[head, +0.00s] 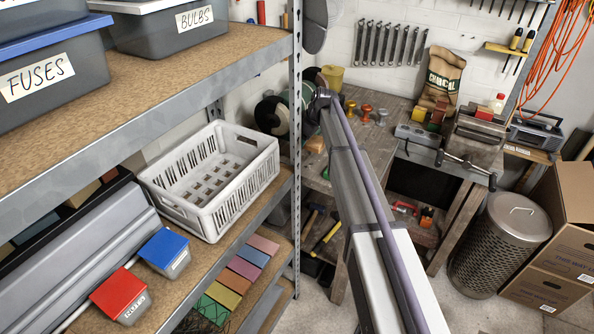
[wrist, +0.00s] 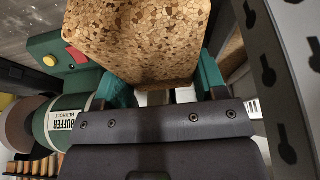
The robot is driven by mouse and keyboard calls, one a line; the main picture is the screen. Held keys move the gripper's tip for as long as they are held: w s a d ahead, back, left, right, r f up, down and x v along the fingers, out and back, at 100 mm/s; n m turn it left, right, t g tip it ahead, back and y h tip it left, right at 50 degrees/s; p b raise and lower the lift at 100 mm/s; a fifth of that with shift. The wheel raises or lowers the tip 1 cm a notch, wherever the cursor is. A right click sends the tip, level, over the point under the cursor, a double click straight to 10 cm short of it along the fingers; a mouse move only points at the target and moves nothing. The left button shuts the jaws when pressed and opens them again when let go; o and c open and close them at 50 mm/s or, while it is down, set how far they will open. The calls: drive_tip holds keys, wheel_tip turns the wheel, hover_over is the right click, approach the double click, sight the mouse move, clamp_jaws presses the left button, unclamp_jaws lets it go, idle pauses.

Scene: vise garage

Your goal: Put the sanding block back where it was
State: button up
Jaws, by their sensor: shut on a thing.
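The sanding block (wrist: 140,38) is a speckled cork block that fills the upper middle of the wrist view. My gripper (wrist: 165,85) is shut on it, with a teal finger on each side. The block is held off the fingers' base, and its far end runs out of the top of the view. In the head view my arm reaches away towards the workbench (head: 385,118), and my gripper cannot be made out there. I cannot tell whether the block touches anything beyond the fingers.
A green buffer (wrist: 68,128) is close on the left in the wrist view. A slotted shelf upright (wrist: 285,95) stands close on the right. In the head view, an empty white crate (head: 265,150) sits on the left shelf. A vise (head: 480,130) and a sack (head: 441,78) are on the bench.

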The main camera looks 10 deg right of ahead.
sight(314, 140)
wheel_tip(314, 140, down, 10)
drive_tip(key=b, duration=0.8)
drive_tip(key=shift+r+b, duration=0.1)
drive_tip(key=shift+b, duration=0.25)
drive_tip(key=shift+r+p, duration=0.25)
drive_tip(key=shift+p, duration=0.05)
drive_tip(key=shift+f, duration=0.2)
drive_tip(key=o, duration=0.9)
drive_tip(key=shift+c, duration=0.2)
drive_tip(key=shift+r+p, duration=0.35)
drive_tip(key=shift+r, duration=0.2)
drive_tip(key=p+v, duration=1)
drive_tip(key=v, duration=0.1)
drive_tip(key=shift+s+r+p, duration=0.15)
drive_tip(key=shift+r+p, duration=0.15)
drive_tip(key=shift+p, duration=0.05)
drive_tip(key=shift+s+f, duration=0.1)
drive_tip(key=s+a+m+g+h, duration=0.1)
drive_tip(key=s+m, duration=0.4)
drive_tip(key=s, duration=1.3)
drive_tip(key=s+a+f+m+g+h, duration=0.1)
drive_tip(key=s+m, duration=0.4)
drive_tip(key=s, duration=1.3)
drive_tip(key=shift+s+a+f+g+h, duration=0.3)
drive_tip(key=shift+a+g+h, duration=0.1)
drive_tip(key=shift+a+h, duration=0.35)
drive_tip(key=shift+d+r, duration=0.1)
